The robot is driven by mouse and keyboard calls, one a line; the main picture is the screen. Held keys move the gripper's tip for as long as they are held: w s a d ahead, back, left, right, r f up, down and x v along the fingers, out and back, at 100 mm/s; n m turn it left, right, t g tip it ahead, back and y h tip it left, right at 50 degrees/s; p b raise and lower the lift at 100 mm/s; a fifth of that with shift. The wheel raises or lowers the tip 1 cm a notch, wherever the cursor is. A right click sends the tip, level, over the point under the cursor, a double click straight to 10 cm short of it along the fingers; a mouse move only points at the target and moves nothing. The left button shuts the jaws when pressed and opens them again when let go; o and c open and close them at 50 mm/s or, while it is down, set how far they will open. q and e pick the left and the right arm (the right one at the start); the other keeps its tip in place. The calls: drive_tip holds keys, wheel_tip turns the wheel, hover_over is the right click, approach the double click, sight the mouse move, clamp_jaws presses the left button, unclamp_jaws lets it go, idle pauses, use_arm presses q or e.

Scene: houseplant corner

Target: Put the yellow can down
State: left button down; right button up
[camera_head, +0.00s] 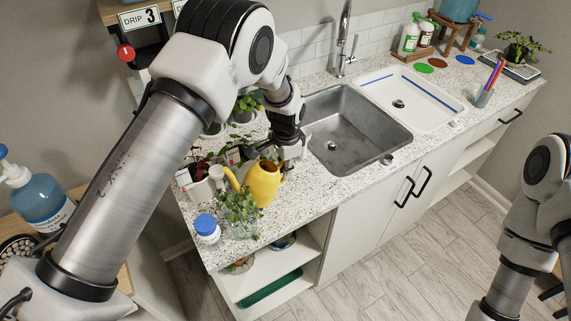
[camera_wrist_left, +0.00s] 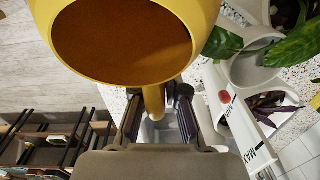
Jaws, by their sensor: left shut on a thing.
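The yellow can (camera_head: 263,184), a watering can with a spout pointing up to the left, is at the counter's left part, among plants. My left gripper (camera_head: 288,158) is at its right side, shut on its handle. The left wrist view shows the can's yellow rim (camera_wrist_left: 62,62) and brown inside close up, with the handle (camera_wrist_left: 154,100) between my left gripper's fingers (camera_wrist_left: 157,112). The can's underside is hidden behind a leafy plant in glass (camera_head: 238,215), so I cannot tell whether it touches the counter. My right gripper is not in view.
A white bottle with a blue cap (camera_head: 208,231) stands near the counter's front left edge. Potted plants (camera_head: 246,107) crowd behind the can. The sink (camera_head: 355,135) lies to the right. Speckled counter (camera_head: 310,190) is bare between the can and the sink's front.

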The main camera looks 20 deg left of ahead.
use_arm(q)
drive_tip(key=shift+w+d+f, duration=0.1)
drive_tip(key=shift+w+f, duration=0.25)
drive_tip(key=shift+f, duration=0.15)
drive_tip(key=shift+s+f, duration=0.1)
drive_tip(key=shift+f, duration=0.05)
drive_tip(key=shift+s, duration=0.1)
drive_tip(key=c, duration=1.2)
unclamp_jaws()
